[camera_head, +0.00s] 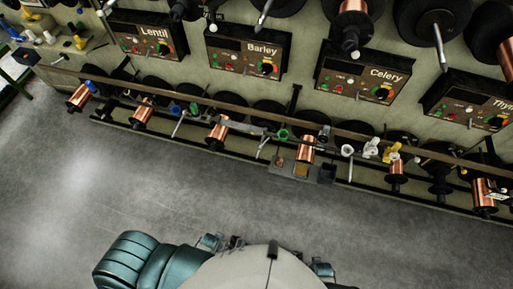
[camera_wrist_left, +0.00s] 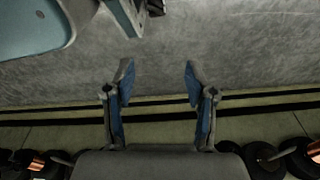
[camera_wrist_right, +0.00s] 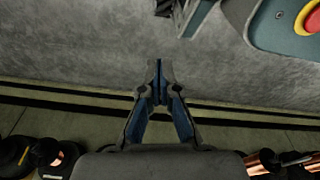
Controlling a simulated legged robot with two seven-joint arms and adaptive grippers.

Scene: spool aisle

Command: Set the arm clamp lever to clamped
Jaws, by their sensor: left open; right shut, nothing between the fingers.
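My left gripper (camera_wrist_left: 159,70) is open and empty in the left wrist view, its fingers wide apart over bare floor. My right gripper (camera_wrist_right: 157,68) is shut and empty in the right wrist view, its fingertips together. Neither touches anything. In the head view, several small levers or rods show along the spool rack: a pale one (camera_head: 263,147) near a green ring, one (camera_head: 180,123) below the Lentil panel, and one (camera_head: 350,166) below the Celery panel. I cannot tell which is the arm clamp lever or how it is set.
A long rail (camera_head: 235,105) runs along the rack with copper spools (camera_head: 218,132). Panels marked Lentil (camera_head: 146,36), Barley (camera_head: 245,52) and Celery (camera_head: 366,76) hang above, with a partly cut-off one at right. A small grey tray (camera_head: 292,172) juts out. The grey floor (camera_head: 110,180) before the rack is clear.

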